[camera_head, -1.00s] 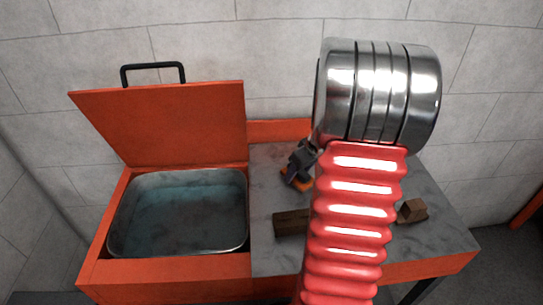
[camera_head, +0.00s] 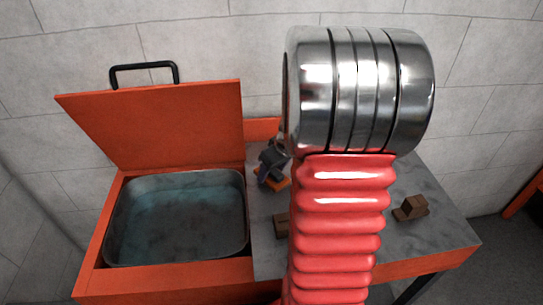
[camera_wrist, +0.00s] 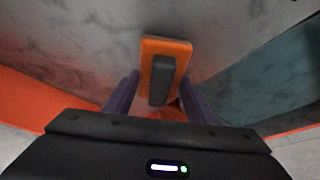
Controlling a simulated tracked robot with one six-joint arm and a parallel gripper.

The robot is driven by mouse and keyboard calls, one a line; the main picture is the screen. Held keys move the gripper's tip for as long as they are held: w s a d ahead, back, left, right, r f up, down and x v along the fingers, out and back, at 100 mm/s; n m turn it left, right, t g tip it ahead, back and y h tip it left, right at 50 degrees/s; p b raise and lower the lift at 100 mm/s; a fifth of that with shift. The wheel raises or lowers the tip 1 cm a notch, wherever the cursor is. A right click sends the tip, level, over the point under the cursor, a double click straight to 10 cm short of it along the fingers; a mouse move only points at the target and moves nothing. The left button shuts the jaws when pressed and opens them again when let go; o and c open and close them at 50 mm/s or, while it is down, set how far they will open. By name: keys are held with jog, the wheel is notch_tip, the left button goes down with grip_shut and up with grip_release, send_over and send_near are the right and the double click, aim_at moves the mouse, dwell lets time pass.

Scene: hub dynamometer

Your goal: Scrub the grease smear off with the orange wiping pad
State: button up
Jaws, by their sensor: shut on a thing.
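The orange wiping pad (camera_wrist: 183,50) with its dark grey grip block shows in the wrist view. My gripper (camera_wrist: 159,84) is shut on that block, with one purple-grey finger on each side. In the head view, the orange edge of the pad (camera_head: 285,184) shows low at the grey worktop, under my gripper (camera_head: 270,165). I cannot tell whether the pad touches the surface. The worktop (camera_head: 435,233) is mottled with dark patches, and I cannot tell the grease smear from them. My arm hides the middle of the worktop.
An open-lidded orange basin unit (camera_head: 160,122) with water in a metal tub (camera_head: 178,215) stands left of the worktop. A brown block (camera_head: 281,225) lies partly hidden behind my arm. A small brown stepped block (camera_head: 411,208) sits at right. A tiled wall is behind.

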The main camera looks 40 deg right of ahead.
jog(key=shift+r, duration=3.65)
jog(key=shift+w, duration=0.1)
